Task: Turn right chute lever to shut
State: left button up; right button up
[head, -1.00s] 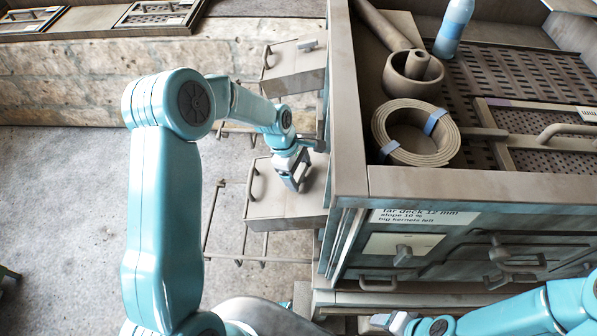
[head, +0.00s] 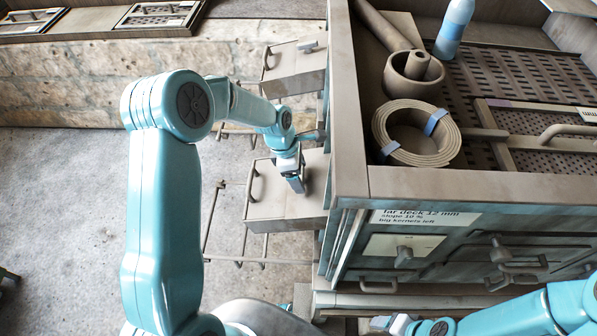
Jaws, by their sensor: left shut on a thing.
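A grey box-shaped chute (head: 300,207) with a bar handle at its left end sticks out from the left side of the machine, the nearer of two. My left gripper (head: 296,184) points down onto the top of this chute. It is shut on the small chute lever, which the fingers hide almost wholly, so its angle is unclear. The other chute (head: 295,78) is farther back, with its small grey lever (head: 307,45) in plain sight on top. My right gripper (head: 385,322) is low at the bottom edge, only partly in view, and its jaws are unclear.
The machine's deck (head: 480,187) has a raised rim beside my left arm. On it are a belt roll (head: 415,155), a round cup, a tube and a blue bottle (head: 454,25). Thin rails (head: 215,215) stand left of the chutes. The floor (head: 60,200) at left is open.

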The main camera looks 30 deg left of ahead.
pick_arm(q)
jog(key=shift+w+r, duration=0.15)
jog(key=o, duration=0.8)
jog(key=shift+o, duration=0.8)
jog(key=v, duration=1.6)
jog(key=shift+r, duration=0.25)
